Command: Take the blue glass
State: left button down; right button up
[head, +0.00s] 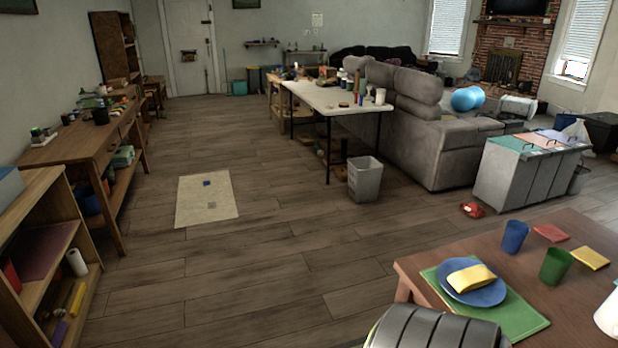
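A blue glass (514,237) stands upright on the brown wooden table (580,222) at the lower right of the head view. A green glass (556,266) stands upright just in front of it and to its right. A blue plate (487,293) with a folded yellow cloth (471,278) on it lies to its left and nearer, on a green mat (527,318). Neither of my grippers can be made out in the head view.
A dark ribbed rounded thing and part of a white object (608,315) show at the near table edge. Red (551,233) and yellow (590,258) folded cloths lie near the glasses. Open wooden floor lies left of the table. A grey bin (365,179) stands farther back.

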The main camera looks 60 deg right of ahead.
aim_at(516, 233)
jog(key=z, duration=3.05)
jog(key=i+j, duration=0.1)
jog(key=i+j+u, duration=0.4)
jog(key=j, duration=0.2)
jog(key=i+j+u, duration=0.85)
jog(key=i+j+z, duration=0.2)
jog(key=i, duration=0.35)
jog(key=i+j+z, duration=0.15)
jog(key=i, duration=0.35)
jog(key=i+j+z, duration=0.2)
jog(key=i, duration=0.35)
jog(key=i+l+z, duration=0.1)
jog(key=z, duration=0.35)
jog(key=i+z, duration=0.35)
jog(key=z, duration=0.15)
jog(key=i+j+z, duration=0.1)
jog(key=z, duration=0.35)
jog(key=i+j+z, duration=0.15)
jog(key=i+z, duration=0.2)
jog(key=z, duration=0.15)
